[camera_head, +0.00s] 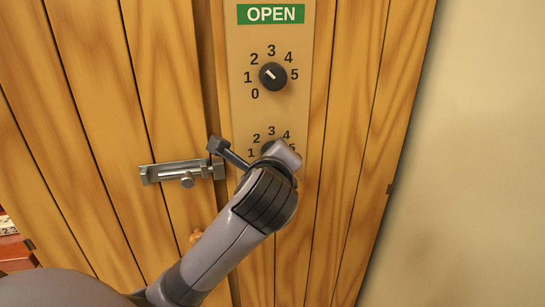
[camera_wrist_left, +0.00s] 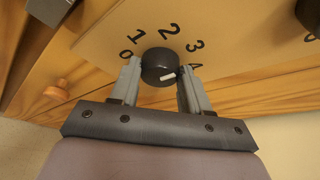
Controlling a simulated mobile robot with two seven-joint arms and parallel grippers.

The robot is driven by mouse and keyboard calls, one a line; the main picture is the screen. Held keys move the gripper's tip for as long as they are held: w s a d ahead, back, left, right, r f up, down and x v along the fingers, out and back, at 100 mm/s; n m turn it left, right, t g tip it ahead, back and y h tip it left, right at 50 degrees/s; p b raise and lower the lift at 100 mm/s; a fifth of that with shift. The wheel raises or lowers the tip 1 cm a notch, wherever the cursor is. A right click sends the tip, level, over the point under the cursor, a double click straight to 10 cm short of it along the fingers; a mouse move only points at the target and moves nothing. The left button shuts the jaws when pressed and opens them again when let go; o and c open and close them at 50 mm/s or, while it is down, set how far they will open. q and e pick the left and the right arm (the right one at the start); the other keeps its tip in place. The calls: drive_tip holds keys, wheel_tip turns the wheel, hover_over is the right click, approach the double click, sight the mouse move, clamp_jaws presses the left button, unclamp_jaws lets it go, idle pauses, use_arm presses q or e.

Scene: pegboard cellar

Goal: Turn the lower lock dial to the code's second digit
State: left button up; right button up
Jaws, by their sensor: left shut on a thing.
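The lower lock dial (camera_head: 267,147) is a black round knob on a tan plate, mostly hidden by my left gripper in the head view. In the left wrist view the lower dial (camera_wrist_left: 158,62) sits between the two fingers of my left gripper (camera_wrist_left: 157,88), which is shut on it. Its white mark points to the lower right, toward the right finger, near the 4. Digits 0 to 4 show around it; the 5 is hidden there. The upper dial (camera_head: 273,76) has its mark pointing up-left, toward the 2. No written code is readable. My right gripper is out of view.
A green OPEN sign (camera_head: 271,14) is above the upper dial. A reddish object (camera_head: 16,256) shows at lower left. Bare wall (camera_head: 470,150) is on the right.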

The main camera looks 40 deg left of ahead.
use_arm(q)
drive_tip(key=o, duration=1.1)
drive_tip(key=shift+c, duration=0.2)
drive_tip(key=v, duration=0.7)
